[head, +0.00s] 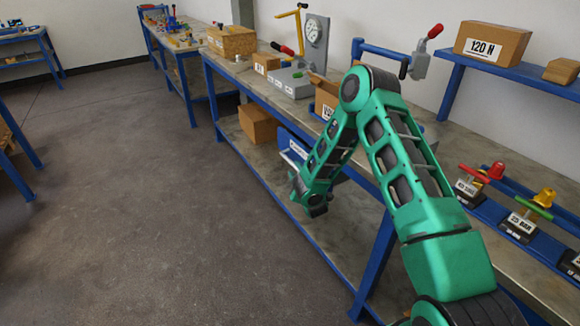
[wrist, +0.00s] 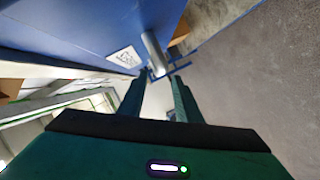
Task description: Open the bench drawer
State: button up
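The bench drawer (head: 285,138) is a blue box under the bench top, partly hidden by my forearm in the head view. Its blue front (wrist: 85,25) fills the upper left of the wrist view, with a white label (wrist: 125,57). A silver bar handle (wrist: 153,50) stands off that front. My gripper (wrist: 160,78) is open, its two dark green fingers apart. The near end of the handle shows between the fingertips in the picture; I cannot tell whether they touch it. In the head view my fingers are hard to make out at the low end of my arm.
The workbench (head: 345,220) has blue legs and a lower shelf holding a cardboard box (head: 258,124). Boxes, a gauge (head: 314,31) and clamps stand on top. Labelled small items (head: 520,226) sit at right. The grey floor (head: 130,190) left of the bench is clear.

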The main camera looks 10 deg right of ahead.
aim_at(293, 166)
jog(key=x, duration=0.6)
jog(key=shift+w+f, duration=0.1)
jog(key=shift+w, duration=0.2)
